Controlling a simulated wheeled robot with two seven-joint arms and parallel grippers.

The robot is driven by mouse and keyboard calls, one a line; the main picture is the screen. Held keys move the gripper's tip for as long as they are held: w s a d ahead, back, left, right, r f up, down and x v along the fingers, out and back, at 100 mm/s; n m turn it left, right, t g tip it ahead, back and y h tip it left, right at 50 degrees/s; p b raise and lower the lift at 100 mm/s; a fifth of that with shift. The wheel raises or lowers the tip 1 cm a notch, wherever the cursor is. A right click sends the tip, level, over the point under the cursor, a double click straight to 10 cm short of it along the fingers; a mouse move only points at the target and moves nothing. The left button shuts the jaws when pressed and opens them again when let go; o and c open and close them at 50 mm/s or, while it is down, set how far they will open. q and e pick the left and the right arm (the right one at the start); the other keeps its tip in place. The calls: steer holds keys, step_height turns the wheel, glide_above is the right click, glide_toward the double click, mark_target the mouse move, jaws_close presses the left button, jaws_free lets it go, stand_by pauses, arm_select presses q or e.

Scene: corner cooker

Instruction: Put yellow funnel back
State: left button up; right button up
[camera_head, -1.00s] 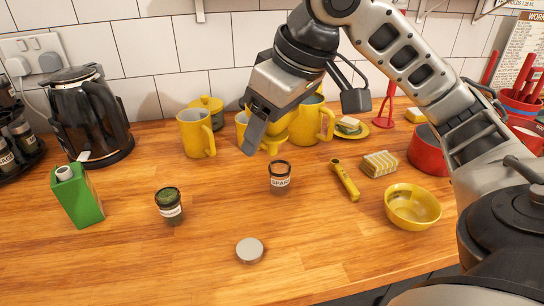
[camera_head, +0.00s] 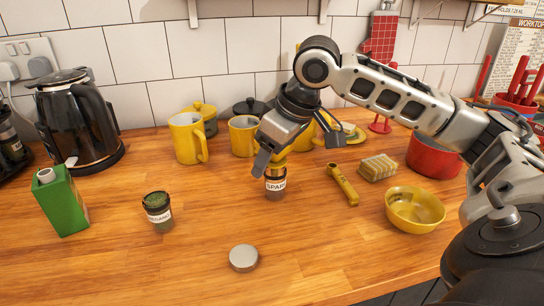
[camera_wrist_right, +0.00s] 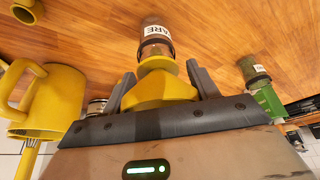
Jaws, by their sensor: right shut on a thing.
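My right gripper (camera_head: 266,158) is shut on the yellow funnel (camera_wrist_right: 162,90), which sits between its two fingers in the right wrist view. In the head view the funnel (camera_head: 280,161) is mostly hidden behind the gripper, just above the jar labelled SPARE (camera_head: 275,184). In the wrist view the jar (camera_wrist_right: 154,38) lines up with the funnel's end; I cannot tell whether they touch. My left gripper is not in view.
Yellow mugs (camera_head: 186,138) stand behind, near the wall. A herb jar (camera_head: 159,212), green carton (camera_head: 62,203) and kettle (camera_head: 76,122) are left. A yellow bowl (camera_head: 414,207) and peeler-like tool (camera_head: 343,185) are right. A round lid (camera_head: 243,258) lies in front.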

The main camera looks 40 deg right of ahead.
steer(key=shift+f, duration=0.3)
steer(key=o, duration=0.9)
steer(key=shift+o, duration=0.2)
steer(key=shift+r, duration=0.35)
steer(key=p+v, duration=0.2)
steer(key=v, duration=1)
